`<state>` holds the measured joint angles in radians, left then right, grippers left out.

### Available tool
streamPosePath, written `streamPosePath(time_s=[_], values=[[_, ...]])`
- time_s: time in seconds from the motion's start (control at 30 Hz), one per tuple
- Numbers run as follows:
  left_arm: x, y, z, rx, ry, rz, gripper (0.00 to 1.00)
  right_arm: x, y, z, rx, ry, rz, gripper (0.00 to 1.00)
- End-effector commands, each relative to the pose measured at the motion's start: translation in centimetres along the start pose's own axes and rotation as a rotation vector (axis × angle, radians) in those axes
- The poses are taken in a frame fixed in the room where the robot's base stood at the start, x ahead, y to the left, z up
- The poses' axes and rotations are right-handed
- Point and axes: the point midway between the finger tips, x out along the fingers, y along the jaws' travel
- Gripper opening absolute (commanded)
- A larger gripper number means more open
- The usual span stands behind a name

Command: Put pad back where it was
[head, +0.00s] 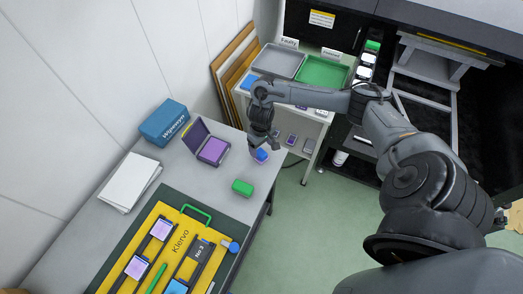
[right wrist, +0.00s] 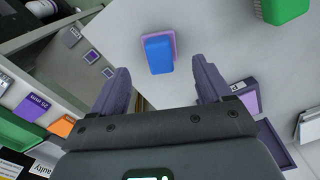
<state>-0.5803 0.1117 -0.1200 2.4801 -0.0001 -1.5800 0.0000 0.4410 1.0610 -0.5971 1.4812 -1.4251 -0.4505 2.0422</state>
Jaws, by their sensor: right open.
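A small blue block with a purple edge, which looks like the pad (head: 261,155), lies near the right edge of the grey table. It also shows in the right wrist view (right wrist: 158,50), ahead of and between the fingers. My right gripper (head: 263,145) is open and empty above it, pointing down. In the right wrist view its two fingers (right wrist: 160,75) are spread wide. An open dark case with a purple inside (head: 212,149) stands to the left of the gripper. My left gripper does not show.
A green block (head: 243,188) lies nearer on the table. A blue box (head: 163,122) and white papers (head: 130,182) are to the left. A yellow organizer (head: 168,262) lies in front. A grey tray (head: 279,61) and a green tray (head: 323,71) stand on a side unit behind.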

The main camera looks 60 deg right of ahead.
Motion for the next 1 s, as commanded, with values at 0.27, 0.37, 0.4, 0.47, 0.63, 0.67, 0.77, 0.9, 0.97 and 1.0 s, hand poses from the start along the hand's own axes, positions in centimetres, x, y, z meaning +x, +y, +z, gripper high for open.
streamPosePath(time_s=[0.27,0.37,0.4,0.47,0.63,0.67,0.77,0.9,0.97,1.0], values=[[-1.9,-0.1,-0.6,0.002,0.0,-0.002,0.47,-4.8,0.0,-0.1,0.0,0.002,0.0,0.78],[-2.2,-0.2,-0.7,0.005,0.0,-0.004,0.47,-5.4,-0.1,0.0,-0.005,0.003,-0.001,0.78],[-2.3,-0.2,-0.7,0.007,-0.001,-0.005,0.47,-5.4,-0.5,0.0,-0.017,0.006,-0.004,0.78],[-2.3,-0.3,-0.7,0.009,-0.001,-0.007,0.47,-5.0,-1.5,0.2,-0.052,0.017,-0.015,0.78],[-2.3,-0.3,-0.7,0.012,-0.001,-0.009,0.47,-2.3,-9.2,1.2,-0.289,0.126,-0.094,0.78],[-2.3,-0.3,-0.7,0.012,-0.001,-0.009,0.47,-1.7,-11.3,1.7,-0.347,0.16,-0.115,0.78],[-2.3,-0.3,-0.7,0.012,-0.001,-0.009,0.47,-0.8,-19.2,4.0,-0.531,0.307,-0.188,0.78],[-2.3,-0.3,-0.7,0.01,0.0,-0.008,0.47,-2.9,-27.2,7.8,-0.656,0.515,-0.225,0.78],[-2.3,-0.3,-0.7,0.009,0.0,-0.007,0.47,-4.3,-28.6,9.2,-0.658,0.568,-0.209,0.78],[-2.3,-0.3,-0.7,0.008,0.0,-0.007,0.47,-5.3,-28.9,10.1,-0.65,0.586,-0.189,0.78]])
